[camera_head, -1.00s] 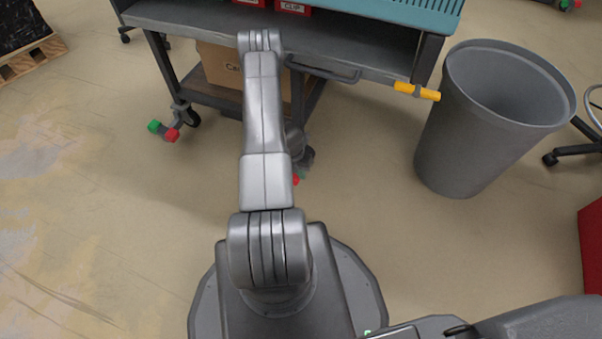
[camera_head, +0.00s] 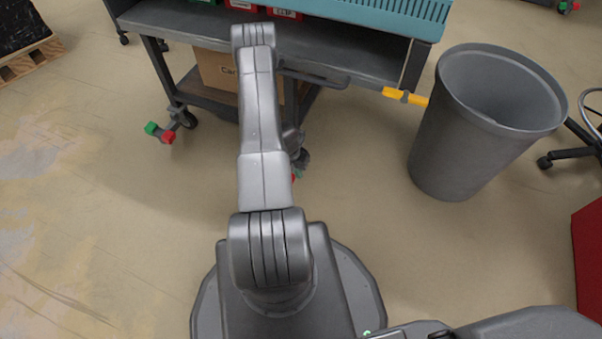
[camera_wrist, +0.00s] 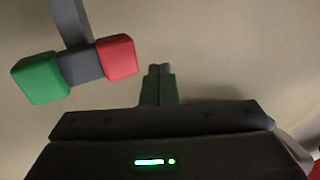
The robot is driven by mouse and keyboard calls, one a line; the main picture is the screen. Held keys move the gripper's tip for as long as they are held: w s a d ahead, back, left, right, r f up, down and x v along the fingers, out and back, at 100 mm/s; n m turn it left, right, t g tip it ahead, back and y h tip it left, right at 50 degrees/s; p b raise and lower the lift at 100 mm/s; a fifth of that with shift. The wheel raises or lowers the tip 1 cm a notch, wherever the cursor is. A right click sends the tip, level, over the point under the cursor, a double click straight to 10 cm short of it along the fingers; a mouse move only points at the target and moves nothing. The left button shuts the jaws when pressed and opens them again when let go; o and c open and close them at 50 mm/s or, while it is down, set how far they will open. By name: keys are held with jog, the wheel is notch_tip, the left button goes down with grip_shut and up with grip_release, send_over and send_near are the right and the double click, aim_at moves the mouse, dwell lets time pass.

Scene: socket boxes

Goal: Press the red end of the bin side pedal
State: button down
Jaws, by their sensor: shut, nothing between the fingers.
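A pedal with a green end (camera_wrist: 40,78) at left and a red end (camera_wrist: 117,56) at right shows in the wrist view, joined by a grey bar. My gripper (camera_wrist: 160,70) is shut and empty, to the right of the red end and apart from it in the picture. In the head view my arm covers most of the caster pedal on the bin side; only a bit of its red end (camera_head: 293,178) shows. My gripper is hidden there. The other pedal, with green (camera_head: 151,128) and red (camera_head: 167,137) ends, is at the cart's left caster.
The grey cart (camera_head: 350,55) stands ahead with a cardboard box (camera_head: 215,70) on its lower shelf and a yellow-ended lever (camera_head: 404,95) at its right. A grey bin (camera_head: 470,140) stands to the right. A red object (camera_head: 590,255) is at the right edge. Floor at left is clear.

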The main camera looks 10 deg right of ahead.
notch_tip(320, 180, up, 10)
jog(key=s+d+p, duration=0.1)
jog(key=d+p, duration=0.1)
jog(key=shift+s+p, duration=0.15)
jog(key=shift+p, duration=0.15)
jog(key=shift+f, duration=0.1)
